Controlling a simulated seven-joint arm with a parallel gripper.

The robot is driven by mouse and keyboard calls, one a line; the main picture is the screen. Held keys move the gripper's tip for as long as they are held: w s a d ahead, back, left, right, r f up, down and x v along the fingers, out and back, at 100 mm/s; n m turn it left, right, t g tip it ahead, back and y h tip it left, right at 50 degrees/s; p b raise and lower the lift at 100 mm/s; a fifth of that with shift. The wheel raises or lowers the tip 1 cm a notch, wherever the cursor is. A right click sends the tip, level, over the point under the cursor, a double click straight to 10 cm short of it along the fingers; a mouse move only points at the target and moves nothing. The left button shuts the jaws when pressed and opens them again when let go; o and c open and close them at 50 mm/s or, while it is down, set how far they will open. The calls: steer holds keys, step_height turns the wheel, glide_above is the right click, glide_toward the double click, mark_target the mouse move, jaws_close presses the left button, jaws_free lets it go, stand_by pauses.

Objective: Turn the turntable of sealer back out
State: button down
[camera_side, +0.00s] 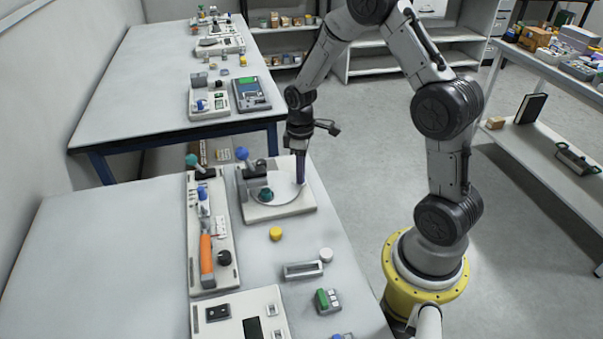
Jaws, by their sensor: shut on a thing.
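The sealer (282,210) is a white-grey base with a dark upright part at its left, standing on the near table. Its turntable (287,188) is a pale round disc on top, with a small dark teal piece (266,195) at the disc's front left. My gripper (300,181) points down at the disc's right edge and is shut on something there. The held part is small and mostly hidden by the fingers; it appears to be at the turntable's rim.
A long panel with an orange-handled tool (206,254) lies left of the sealer. A yellow cap (276,233), a white cap (326,255), a grey tray (303,270) and a green-topped block (327,301) lie in front. The near table's left side is clear.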

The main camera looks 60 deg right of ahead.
mark_target(289, 173)
steer(key=shift+w+d+r+n, duration=0.1)
steer(key=shift+w+d+n, duration=0.45)
steer(key=shift+n, duration=0.55)
steer(key=shift+w+d+r+n, duration=0.1)
steer(key=shift+w+d+n, duration=0.1)
steer(key=shift+w+n, duration=0.75)
steer(key=shift+w+d+n, duration=0.1)
steer(key=shift+w+n, duration=0.45)
steer(key=shift+n, duration=0.6)
steer(key=shift+w+d+n, duration=0.1)
steer(key=shift+w+n, duration=0.4)
steer(key=shift+n, duration=0.6)
steer(key=shift+w, duration=0.1)
steer(key=c, duration=0.7)
jaws_free()
steer(key=shift+f, duration=0.1)
steer(key=shift+c, duration=0.2)
step_height(289, 173, up, 14)
steer(key=shift+f, duration=0.1)
